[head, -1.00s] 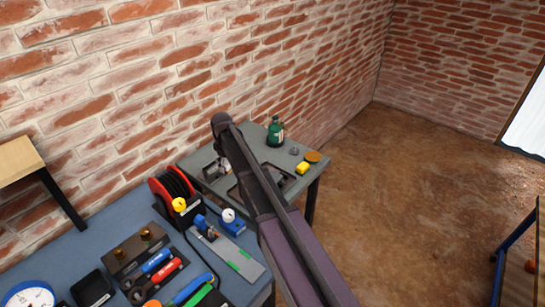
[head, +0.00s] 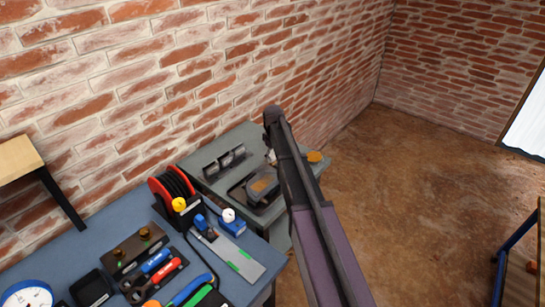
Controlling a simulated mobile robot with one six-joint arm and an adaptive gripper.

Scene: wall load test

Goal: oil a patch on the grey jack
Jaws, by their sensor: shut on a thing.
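The grey jack seems to be the grey piece with a brown patch (head: 263,185) on the small side table; it lies at a dark tray (head: 238,196). My arm runs from the bottom edge up across the right part of this table. Its links hide my gripper, so I cannot see its fingers or what is between them. A small pale bit (head: 271,156) shows at the left edge of my arm; I cannot tell what it is. The green bottle is not visible now.
Several dark blocks (head: 224,162) stand at the back left of the side table (head: 205,163). An orange disc (head: 315,157) lies at its right end. The blue bench (head: 85,245) in front carries a red reel (head: 160,188) and tools.

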